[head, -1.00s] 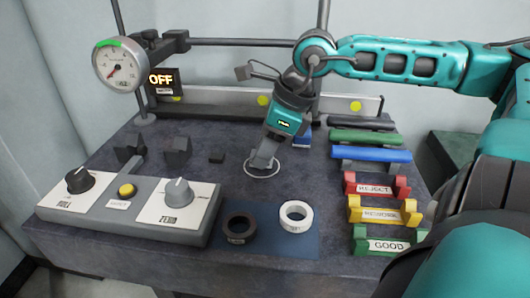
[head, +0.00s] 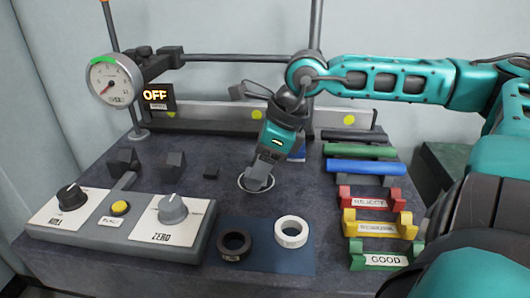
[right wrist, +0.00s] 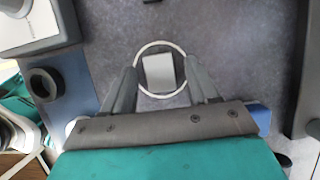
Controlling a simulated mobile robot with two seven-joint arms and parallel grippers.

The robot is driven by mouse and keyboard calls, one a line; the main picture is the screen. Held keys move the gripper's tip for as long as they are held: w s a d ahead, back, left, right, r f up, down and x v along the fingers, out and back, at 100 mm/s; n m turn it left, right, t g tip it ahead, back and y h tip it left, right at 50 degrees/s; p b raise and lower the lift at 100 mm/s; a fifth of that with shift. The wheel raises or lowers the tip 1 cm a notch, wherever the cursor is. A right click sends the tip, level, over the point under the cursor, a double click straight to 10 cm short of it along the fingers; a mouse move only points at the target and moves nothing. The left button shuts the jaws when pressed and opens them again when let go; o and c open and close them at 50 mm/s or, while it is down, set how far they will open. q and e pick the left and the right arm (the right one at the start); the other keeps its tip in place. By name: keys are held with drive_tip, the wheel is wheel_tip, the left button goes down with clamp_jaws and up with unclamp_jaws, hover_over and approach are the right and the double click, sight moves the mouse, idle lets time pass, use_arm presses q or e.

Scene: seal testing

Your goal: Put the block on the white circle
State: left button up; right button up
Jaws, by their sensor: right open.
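A light grey block (right wrist: 159,70) sits inside the white circle (right wrist: 137,60) on the dark table in the right wrist view. The circle's rim also shows in the head view (head: 240,184), with the block hidden there by my gripper. My right gripper (head: 257,182) points down at the circle. In the right wrist view its two fingers (right wrist: 161,80) are apart, one on each side of the block, with visible gaps. My left gripper is not in view.
A control box (head: 125,225) with knobs stands left. A black ring (head: 234,246) and a white ring (head: 291,231) lie on a blue mat (head: 268,262) in front. Coloured holders, including a red one (head: 371,198), line the right side. A gauge (head: 115,80) stands behind left.

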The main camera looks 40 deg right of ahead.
drive_tip(key=shift+r, duration=0.4)
drive_tip(key=p+v, duration=0.2)
drive_tip(key=v, duration=0.9)
drive_tip(key=shift+r, duration=0.25)
drive_tip(key=shift+s, duration=0.1)
